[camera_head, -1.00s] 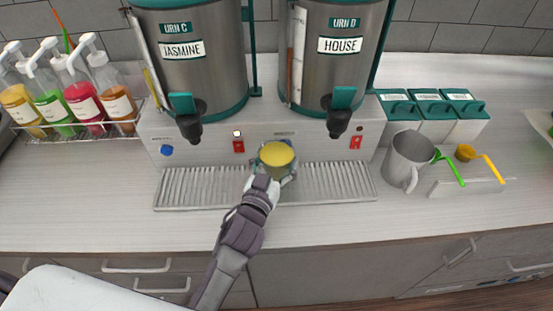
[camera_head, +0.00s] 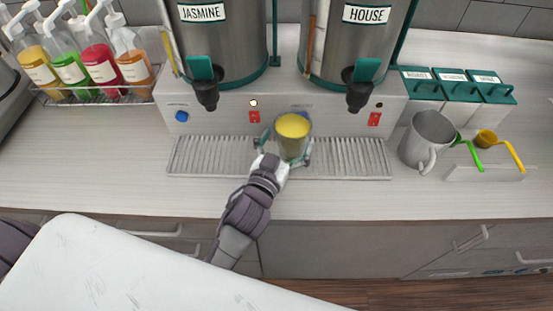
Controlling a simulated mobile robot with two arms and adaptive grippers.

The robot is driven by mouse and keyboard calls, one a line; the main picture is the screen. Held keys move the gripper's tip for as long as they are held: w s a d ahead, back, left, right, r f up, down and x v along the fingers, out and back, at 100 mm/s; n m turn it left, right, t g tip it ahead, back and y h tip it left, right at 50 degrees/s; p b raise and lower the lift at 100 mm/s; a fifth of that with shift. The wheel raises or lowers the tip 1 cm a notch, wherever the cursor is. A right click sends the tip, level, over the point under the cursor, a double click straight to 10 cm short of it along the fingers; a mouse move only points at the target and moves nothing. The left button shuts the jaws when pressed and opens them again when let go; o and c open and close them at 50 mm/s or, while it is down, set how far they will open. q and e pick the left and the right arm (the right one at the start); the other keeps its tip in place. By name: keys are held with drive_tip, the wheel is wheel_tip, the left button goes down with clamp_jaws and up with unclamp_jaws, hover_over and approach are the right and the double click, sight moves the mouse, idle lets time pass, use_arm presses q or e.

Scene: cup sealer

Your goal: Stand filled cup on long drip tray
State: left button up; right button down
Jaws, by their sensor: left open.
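The filled cup (camera_head: 293,138) is clear with yellow contents. It stands upright on the long drip tray (camera_head: 215,156), near the tray's middle, between the two urn taps. My left gripper (camera_head: 285,150) is at the cup from the front, with its fingers open on either side of it. Whether a finger still touches the cup I cannot tell. The cup's base is partly hidden by the gripper. My right gripper is not in view.
The Jasmine urn (camera_head: 222,50) and House urn (camera_head: 352,45) overhang the tray with their taps. A metal pitcher (camera_head: 426,140) stands to the right, beside scoops on a holder (camera_head: 490,172). Syrup bottles (camera_head: 85,60) stand at left. The counter's front strip is clear.

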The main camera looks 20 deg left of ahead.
use_arm(q)
drive_tip(key=s+a+b, duration=0.1)
drive_tip(key=s+b, duration=0.1)
drive_tip(key=s, duration=0.7)
